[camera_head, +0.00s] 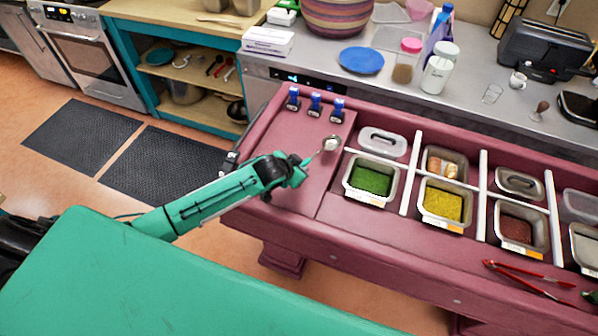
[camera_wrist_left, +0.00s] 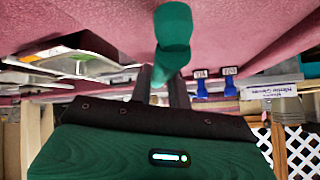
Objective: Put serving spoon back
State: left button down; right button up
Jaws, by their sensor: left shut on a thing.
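The serving spoon (camera_head: 331,144) has a pale metallic bowl and a green handle. It is over the left, flat part of the maroon serving counter, and its handle end (camera_wrist_left: 173,38) fills the top middle of the left wrist view. My left gripper (camera_head: 301,165) is shut on the handle, with its dark fingers (camera_wrist_left: 160,88) showing below it in the wrist view. Whether the spoon touches the counter I cannot tell. My right gripper is not in view.
Steel food pans with green (camera_head: 371,180) and yellow (camera_head: 443,203) contents sit in the counter (camera_head: 318,262), right of the gripper. Several blue-topped stamps (camera_head: 315,103) stand behind it. Red tongs (camera_head: 524,282) lie at front right. The flat left section is mostly bare.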

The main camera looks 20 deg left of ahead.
pick_arm(q)
jog(key=shift+f, duration=0.65)
jog(key=shift+f+p, duration=0.4)
jog(key=shift+f, duration=1.25)
jog(key=c, duration=1.3)
grip_release()
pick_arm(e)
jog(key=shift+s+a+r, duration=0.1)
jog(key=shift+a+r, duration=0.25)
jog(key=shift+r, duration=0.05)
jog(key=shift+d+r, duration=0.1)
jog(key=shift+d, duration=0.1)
pick_arm(q)
jog(key=shift+s, duration=0.15)
